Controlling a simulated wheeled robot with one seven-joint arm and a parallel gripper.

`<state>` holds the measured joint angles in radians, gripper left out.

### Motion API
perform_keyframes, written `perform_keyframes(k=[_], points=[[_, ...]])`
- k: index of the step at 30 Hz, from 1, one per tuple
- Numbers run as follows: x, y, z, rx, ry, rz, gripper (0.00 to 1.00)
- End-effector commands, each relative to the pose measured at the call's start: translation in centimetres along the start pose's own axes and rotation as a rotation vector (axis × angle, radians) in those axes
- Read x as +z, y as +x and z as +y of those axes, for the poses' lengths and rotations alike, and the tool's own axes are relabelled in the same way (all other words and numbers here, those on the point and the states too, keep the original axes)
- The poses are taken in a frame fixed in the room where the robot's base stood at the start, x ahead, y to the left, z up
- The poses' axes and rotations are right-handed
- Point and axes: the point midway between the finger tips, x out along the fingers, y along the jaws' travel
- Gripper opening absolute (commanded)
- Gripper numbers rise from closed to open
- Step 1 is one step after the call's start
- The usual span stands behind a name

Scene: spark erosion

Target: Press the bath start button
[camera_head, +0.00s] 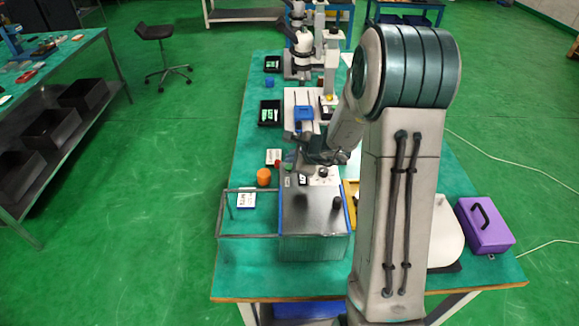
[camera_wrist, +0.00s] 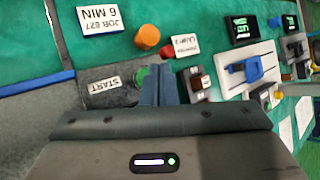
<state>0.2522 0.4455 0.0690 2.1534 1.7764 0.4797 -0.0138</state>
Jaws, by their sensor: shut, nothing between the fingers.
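The green start button (camera_wrist: 141,76) shows in the wrist view beside a white START label (camera_wrist: 104,85) on a grey panel (camera_wrist: 88,105). My gripper (camera_wrist: 158,70) is shut and empty. Its fingertips appear just to the right of the green button and cover part of its edge; I cannot tell whether they touch it. In the head view my gripper (camera_head: 308,158) is low over the back of the grey metal bath unit (camera_head: 313,225), and the button is not clear there.
An orange cylinder (camera_head: 264,177) and a red button (camera_wrist: 167,51) with a white label stand close by. Microscopes (camera_head: 301,45) stand farther back. A purple case (camera_head: 485,225) is at the right.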

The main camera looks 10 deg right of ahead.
Motion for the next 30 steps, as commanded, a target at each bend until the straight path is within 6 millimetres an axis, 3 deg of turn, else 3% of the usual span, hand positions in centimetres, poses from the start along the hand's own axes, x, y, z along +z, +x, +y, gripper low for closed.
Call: perform_keyframes(k=[30], points=[[-0.55,0.78,0.52,0.000,0.000,0.000,0.00]])
